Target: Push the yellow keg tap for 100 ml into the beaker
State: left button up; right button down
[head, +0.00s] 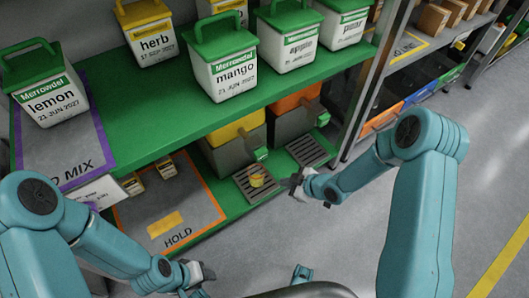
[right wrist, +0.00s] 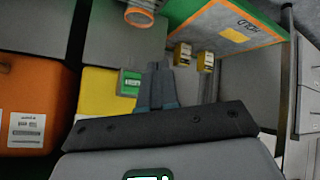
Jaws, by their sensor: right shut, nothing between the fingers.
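The yellow keg (head: 238,128) stands in a grey housing on the lower green shelf, with a green-faced tap (head: 261,154) at its front. The keg also shows in the right wrist view (right wrist: 95,98), as does the green tap face (right wrist: 130,83). The beaker (head: 257,180), with yellow in it, stands on the drip tray (head: 244,191) below the tap; it shows partly in the right wrist view (right wrist: 140,14). My right gripper (head: 287,182) is shut and empty, to the right of the beaker and apart from it. My left gripper (head: 206,272) is low in the head view; its jaw opening is unclear.
An orange keg (head: 294,101) with its own drip tray (head: 308,150) stands to the right. The HOLD mat (head: 199,208) with small yellow boxes lies left. The upper green shelf (head: 172,110) bears labelled tubs and overhangs the kegs. Floor in front is clear.

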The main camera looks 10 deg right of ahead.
jog(key=p, duration=0.1)
send_near(262, 159)
jog(key=shift+w+a+f, duration=0.3)
jog(key=shift+a+f, duration=0.1)
jog(key=shift+f, duration=0.35)
jog(key=shift+w+a+f, duration=0.3)
jog(key=shift+a+f, duration=0.05)
jog(key=shift+f, duration=0.45)
jog(key=shift+w+a+f, duration=0.35)
jog(key=shift+a+f, duration=0.05)
jog(key=shift+f, duration=0.35)
jog(key=shift+w, duration=0.15)
jog(key=shift+w+a, duration=0.15)
jog(key=shift+w, duration=0.1)
jog(key=shift+w+a, duration=0.25)
jog(key=shift+w, duration=0.4)
dwell(1.2)
jog(key=shift+s+d, duration=0.2)
jog(key=shift+s, duration=0.35)
jog(key=shift+s+d, duration=0.2)
jog(key=shift+s, duration=0.3)
